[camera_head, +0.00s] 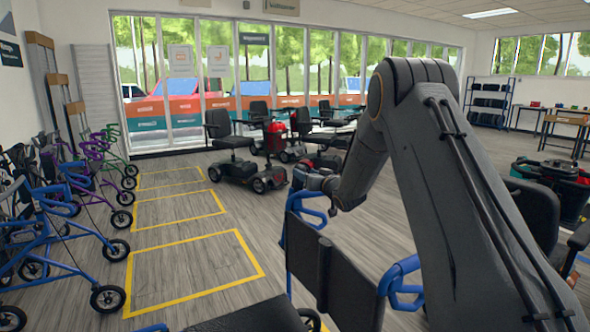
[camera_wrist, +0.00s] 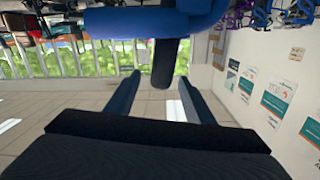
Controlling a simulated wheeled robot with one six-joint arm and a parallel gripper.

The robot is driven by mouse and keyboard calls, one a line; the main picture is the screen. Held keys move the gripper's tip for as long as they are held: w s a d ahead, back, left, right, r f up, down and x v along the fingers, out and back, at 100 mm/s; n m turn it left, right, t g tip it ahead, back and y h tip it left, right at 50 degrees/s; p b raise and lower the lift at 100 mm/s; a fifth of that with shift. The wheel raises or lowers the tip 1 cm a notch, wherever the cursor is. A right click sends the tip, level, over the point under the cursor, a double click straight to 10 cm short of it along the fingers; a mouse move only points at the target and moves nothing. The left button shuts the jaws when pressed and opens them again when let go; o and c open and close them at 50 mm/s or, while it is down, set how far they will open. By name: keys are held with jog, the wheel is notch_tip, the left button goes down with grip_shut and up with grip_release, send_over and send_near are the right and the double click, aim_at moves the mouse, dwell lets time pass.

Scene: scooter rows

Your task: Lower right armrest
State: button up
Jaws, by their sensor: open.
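In the wrist view, which looks upside down, my gripper (camera_wrist: 159,76) is open, with one finger on each side of a dark rounded bar (camera_wrist: 164,60). The bar juts from a blue curved part (camera_wrist: 140,22) and may be the armrest; contact with the fingers cannot be told. In the head view, a blue-framed seat has a black backrest panel (camera_head: 335,275) and blue loops at its left (camera_head: 312,206) and right (camera_head: 402,283). Its black seat pad (camera_head: 255,319) shows at the bottom. My wrist is just above the left loop; my fingers are hard to make out there.
Several rollators (camera_head: 60,215) line the left side. Yellow floor boxes (camera_head: 195,265) beside them are empty. Mobility scooters (camera_head: 250,170) stand ahead by the windows. Another scooter with a black seat (camera_head: 535,210) stands close on the right, partly behind my arm.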

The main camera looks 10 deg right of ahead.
aim_at(295, 166)
jog(key=shift+w+a+r+y, duration=0.2)
jog(key=shift+w+y, duration=0.2)
jog(key=shift+w, duration=0.1)
jog(key=shift+p+x, duration=0.4)
jog(key=shift+x, duration=3.35)
jog(key=shift+r, duration=0.1)
grip_shut()
